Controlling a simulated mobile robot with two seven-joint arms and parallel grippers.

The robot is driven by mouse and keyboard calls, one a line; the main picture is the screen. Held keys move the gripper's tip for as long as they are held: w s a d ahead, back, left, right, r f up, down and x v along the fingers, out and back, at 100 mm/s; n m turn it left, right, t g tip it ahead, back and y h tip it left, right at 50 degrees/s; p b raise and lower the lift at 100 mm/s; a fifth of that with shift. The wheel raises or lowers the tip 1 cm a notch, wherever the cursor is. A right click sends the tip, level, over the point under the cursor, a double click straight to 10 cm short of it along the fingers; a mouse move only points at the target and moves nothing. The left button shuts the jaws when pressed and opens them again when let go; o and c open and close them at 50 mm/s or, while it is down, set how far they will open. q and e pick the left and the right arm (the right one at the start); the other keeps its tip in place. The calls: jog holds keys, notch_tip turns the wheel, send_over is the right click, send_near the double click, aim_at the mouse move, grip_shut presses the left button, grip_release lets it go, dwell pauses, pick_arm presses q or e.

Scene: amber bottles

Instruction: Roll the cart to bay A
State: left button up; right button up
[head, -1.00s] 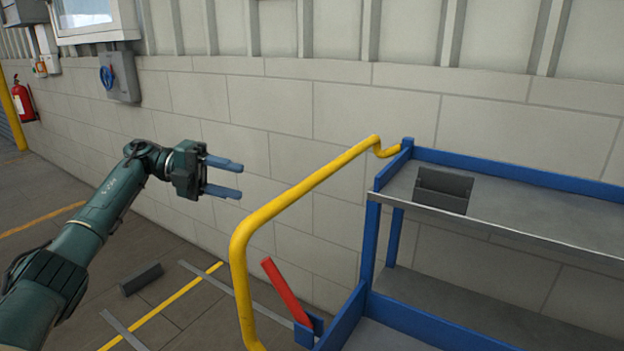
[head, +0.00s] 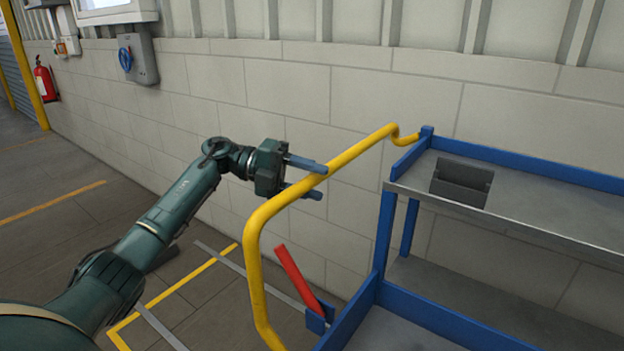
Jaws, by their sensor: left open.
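The cart (head: 440,318) has a blue frame and grey shelves and stands at the right, by the wall. Its yellow push handle (head: 340,160) bends up and out from its left end. A red lever (head: 297,278) leans at the cart's lower left corner. My left gripper (head: 320,181) is open at the handle's sloping upper bar, with one blue-grey finger above the bar and one below or in front of it. I cannot tell whether it touches the bar. My right gripper is not in view. No bay letter is visible.
A dark grey open holder (head: 461,184) sits on the cart's top shelf. Yellow lines (head: 190,278) and grey strips mark the floor at the left. A block wall (head: 270,100) runs behind. A fire extinguisher (head: 46,80) hangs far left, where the floor is open.

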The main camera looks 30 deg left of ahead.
pick_arm(q)
jog(key=shift+d, duration=0.2)
grip_shut()
dwell(0.4)
